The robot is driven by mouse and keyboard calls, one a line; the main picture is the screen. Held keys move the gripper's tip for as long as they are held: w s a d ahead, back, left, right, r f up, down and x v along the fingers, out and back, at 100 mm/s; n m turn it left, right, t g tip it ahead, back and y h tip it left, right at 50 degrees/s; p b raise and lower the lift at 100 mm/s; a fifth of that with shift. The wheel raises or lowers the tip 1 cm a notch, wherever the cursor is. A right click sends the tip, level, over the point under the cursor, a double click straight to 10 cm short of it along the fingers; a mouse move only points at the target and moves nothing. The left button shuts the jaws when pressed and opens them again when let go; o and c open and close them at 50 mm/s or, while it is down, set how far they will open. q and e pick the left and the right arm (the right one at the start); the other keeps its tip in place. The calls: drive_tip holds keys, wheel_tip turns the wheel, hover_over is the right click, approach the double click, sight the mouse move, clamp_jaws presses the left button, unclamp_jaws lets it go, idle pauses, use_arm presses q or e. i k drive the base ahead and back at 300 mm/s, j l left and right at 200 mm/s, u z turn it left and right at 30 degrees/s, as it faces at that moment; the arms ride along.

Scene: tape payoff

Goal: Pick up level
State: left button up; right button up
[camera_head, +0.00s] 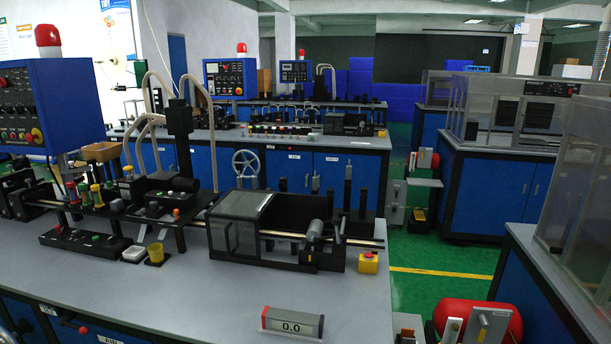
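The level (292,323) is a small grey box-shaped device with a red end and a display reading 0.0. It lies on the grey top of the near workbench (190,305), close to the front edge and right of the middle of the picture. Nothing touches it from above. Neither of my grippers shows in the head view.
Behind the level stands a black machine with a clear cover (238,225). The bench top around the level is clear. A red cylinder (470,314) is beyond the bench's right edge.

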sight(299, 323)
drive_tip(key=i+l, duration=0.2)
drive_tip(key=l, duration=0.2)
drive_tip(key=i+l, duration=0.2)
drive_tip(key=l, duration=0.15)
drive_tip(key=i+l+u, duration=0.1)
drive_tip(key=u, duration=0.3)
drive_tip(key=l+u, duration=0.35)
drive_tip(key=i+l+u, duration=0.1)
drive_tip(key=u, duration=1.6)
